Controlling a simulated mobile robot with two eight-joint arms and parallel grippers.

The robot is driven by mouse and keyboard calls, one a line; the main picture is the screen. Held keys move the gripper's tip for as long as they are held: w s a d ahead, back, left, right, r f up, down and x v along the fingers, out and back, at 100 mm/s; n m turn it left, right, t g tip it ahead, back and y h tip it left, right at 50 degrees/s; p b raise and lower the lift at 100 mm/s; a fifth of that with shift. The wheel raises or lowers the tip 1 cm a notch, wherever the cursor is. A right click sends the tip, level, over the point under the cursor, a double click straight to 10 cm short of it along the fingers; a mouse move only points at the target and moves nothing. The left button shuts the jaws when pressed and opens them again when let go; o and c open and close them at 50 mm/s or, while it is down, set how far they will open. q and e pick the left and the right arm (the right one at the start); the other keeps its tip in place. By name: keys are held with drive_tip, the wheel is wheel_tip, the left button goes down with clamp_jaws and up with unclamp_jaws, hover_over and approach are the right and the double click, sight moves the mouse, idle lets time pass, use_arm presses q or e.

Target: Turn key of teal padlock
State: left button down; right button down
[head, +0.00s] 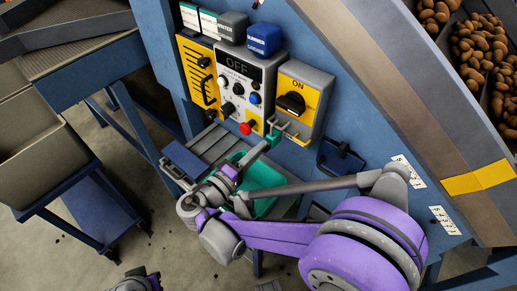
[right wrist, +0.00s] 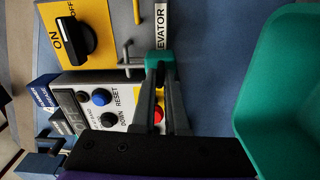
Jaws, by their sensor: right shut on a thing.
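The teal padlock (head: 272,139) hangs at the lower left of the yellow ON switch box (head: 301,103). It also shows in the right wrist view (right wrist: 160,60), below the bar of that box. My right gripper (head: 263,148) reaches it from the lower left, with its narrow fingertips (right wrist: 159,72) closed together right at the padlock body. The key itself is hidden between the fingertips. Only a small piece of my left arm shows at the bottom edge of the head view; its fingers are not seen.
A control panel (head: 237,85) with knobs and a red button (head: 246,128) stands close left of the padlock. A teal bin (head: 262,178) sits below my right gripper. A dark blue holder (head: 340,160) is on the wall to the right. Potatoes (head: 480,50) lie upper right.

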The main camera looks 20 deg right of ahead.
drive_tip(key=shift+n, duration=0.5)
drive_tip(key=c, duration=0.9)
unclamp_jaws()
drive_tip(key=shift+c, duration=0.2)
drive_tip(key=shift+a, duration=0.1)
drive_tip(key=v, duration=1)
drive_tip(key=shift+s+a, duration=0.2)
drive_tip(key=shift+a, duration=0.05)
